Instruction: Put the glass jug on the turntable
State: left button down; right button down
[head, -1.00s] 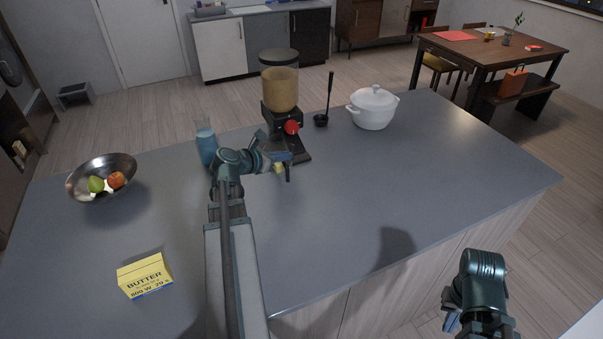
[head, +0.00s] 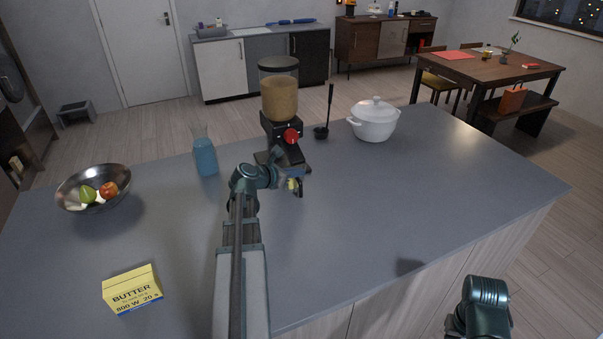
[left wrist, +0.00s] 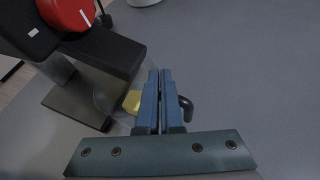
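A clear glass jug (left wrist: 112,94) with something yellow in it and a dark handle shows faintly in the left wrist view. My left gripper (left wrist: 160,75) is shut on its handle, whose dark curved end sticks out to the right of the fingers. In the head view the left gripper (head: 291,178) and jug are in front of the dispenser; the jug shows there mostly as a yellow patch and a dark handle. I cannot tell whether it touches the counter. I see no turntable. My right arm shows at the lower right; its fingers are out of frame.
A dispenser with a red knob (head: 291,136) stands close behind the gripper. A blue-filled carafe (head: 206,158), a fruit bowl (head: 70,200) and a butter box (head: 132,290) are to the left. A ladle (head: 321,132) and white pot (head: 374,128) stand behind. The counter's right side is clear.

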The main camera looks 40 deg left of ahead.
pick_arm(q)
jog(key=shift+w, duration=1.05)
jog(key=shift+f+b, duration=0.65)
jog(key=shift+f, duration=0.15)
jog(key=c, duration=1.1)
grip_release()
